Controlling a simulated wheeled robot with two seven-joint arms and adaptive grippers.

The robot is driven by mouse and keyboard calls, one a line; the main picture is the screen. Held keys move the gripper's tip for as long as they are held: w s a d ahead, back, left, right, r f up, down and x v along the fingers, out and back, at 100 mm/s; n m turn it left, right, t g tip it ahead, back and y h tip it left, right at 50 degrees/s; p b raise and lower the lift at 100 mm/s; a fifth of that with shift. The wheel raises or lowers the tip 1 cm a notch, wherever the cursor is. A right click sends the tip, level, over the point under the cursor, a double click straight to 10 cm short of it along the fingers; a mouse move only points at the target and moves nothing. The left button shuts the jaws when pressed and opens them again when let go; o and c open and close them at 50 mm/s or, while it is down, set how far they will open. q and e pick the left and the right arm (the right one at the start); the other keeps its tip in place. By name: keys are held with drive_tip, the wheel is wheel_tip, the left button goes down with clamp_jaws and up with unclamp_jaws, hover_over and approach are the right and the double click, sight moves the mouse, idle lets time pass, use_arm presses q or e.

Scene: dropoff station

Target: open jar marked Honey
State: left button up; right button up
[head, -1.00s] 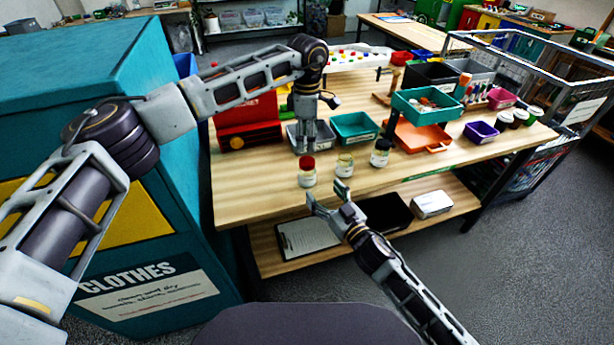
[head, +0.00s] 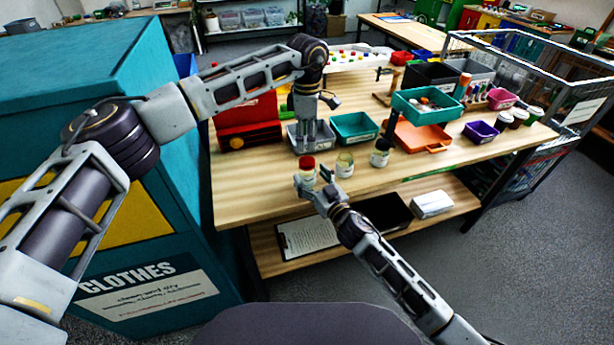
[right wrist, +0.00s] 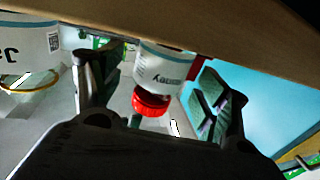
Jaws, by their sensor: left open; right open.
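The Honey jar (head: 307,173) has a red lid and stands near the front edge of the wooden table. In the right wrist view the Honey jar (right wrist: 160,72) appears upside down between my open right fingers, its label partly legible. My right gripper (head: 312,180) is open in front of the jar at about its height; I cannot tell whether it touches. My left gripper (head: 304,147) is open, pointing down, above and behind the red lid in the head view.
A pale-lidded jar (head: 345,165) stands close right of the Honey jar, and a dark-lidded jar (head: 380,154) further right. A grey bin (head: 322,142) and teal bin (head: 354,128) sit behind. The table (head: 250,195) is bare at front left.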

drive_tip(key=shift+x, duration=1.3)
drive_tip(key=c, duration=1.6)
use_arm(q)
drive_tip(key=shift+s+d+f, duration=0.15)
drive_tip(key=shift+f, duration=0.15)
use_arm(e)
clamp_jaws()
use_arm(q)
drive_tip(key=m, duration=0.5)
drive_tip(key=shift+r, duration=0.2)
drive_tip(key=m, duration=0.6)
drive_tip(key=shift+r, duration=0.1)
drive_tip(key=m, duration=0.5)
drive_tip(key=shift+m, duration=0.4)
drive_tip(key=m, duration=0.5)
drive_tip(key=shift+m, duration=0.4)
